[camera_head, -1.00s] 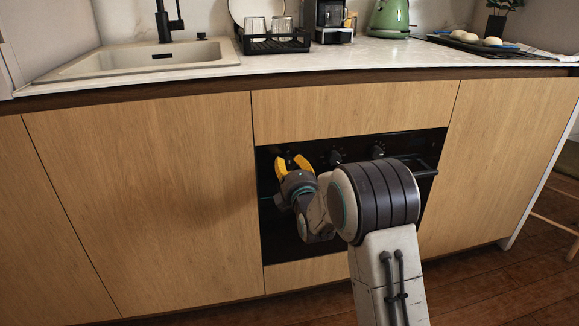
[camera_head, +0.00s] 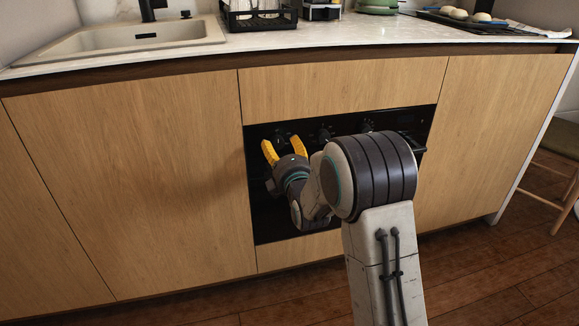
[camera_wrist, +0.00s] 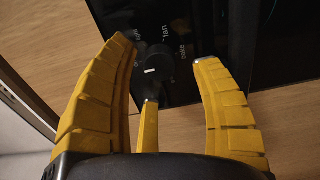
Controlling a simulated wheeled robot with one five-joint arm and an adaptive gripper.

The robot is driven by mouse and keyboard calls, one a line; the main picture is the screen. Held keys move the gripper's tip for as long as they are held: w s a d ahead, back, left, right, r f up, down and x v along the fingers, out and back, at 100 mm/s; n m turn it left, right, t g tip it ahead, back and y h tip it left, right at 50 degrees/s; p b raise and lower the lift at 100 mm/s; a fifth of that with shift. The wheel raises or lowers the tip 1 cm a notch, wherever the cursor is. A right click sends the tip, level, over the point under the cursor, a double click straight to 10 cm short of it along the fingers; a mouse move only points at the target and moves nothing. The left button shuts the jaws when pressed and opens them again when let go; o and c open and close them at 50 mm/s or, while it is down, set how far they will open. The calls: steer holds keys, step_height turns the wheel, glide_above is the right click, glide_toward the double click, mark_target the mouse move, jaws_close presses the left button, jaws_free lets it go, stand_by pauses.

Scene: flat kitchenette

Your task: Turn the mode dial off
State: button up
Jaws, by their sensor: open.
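The mode dial (camera_wrist: 157,66) is a round black knob with a white mark, with printed words such as "fan" around it on the black oven panel. In the wrist view it lies between and beyond my yellow fingertips, with a visible gap on both sides. In the head view it seems to be the leftmost knob (camera_head: 281,136), just above my gripper (camera_head: 284,147). My gripper (camera_wrist: 163,53) is open and empty, with a third slim finger below the dial. I cannot tell the depth gap to the dial.
Two more knobs, a middle one (camera_head: 325,134) and a right one (camera_head: 366,125), sit on the oven panel. An oven handle (camera_head: 418,149) shows at the right. Wooden cabinet fronts (camera_head: 130,180) flank the oven, under a counter with a sink (camera_head: 120,38).

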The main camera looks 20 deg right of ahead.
steer(key=s, duration=0.9)
steer(key=shift+s, duration=0.15)
steer(key=s+r+m+g+p, duration=0.3)
steer(key=s+r+m+p, duration=0.15)
steer(key=r+p, duration=0.55)
steer(key=s+r+m+g+p, duration=0.45)
steer(key=r+p, duration=0.35)
steer(key=p, duration=0.3)
steer(key=s+r+m+g+p, duration=0.3)
steer(key=s+r+m+p, duration=0.1)
steer(key=s+r+p, duration=0.5)
steer(key=s+r+m+g+p, duration=0.4)
steer(key=s+r+m+p, duration=0.1)
steer(key=s+r+p, duration=0.5)
steer(key=s+p, duration=0.2)
steer(key=s, duration=0.2)
steer(key=shift+s, duration=0.3)
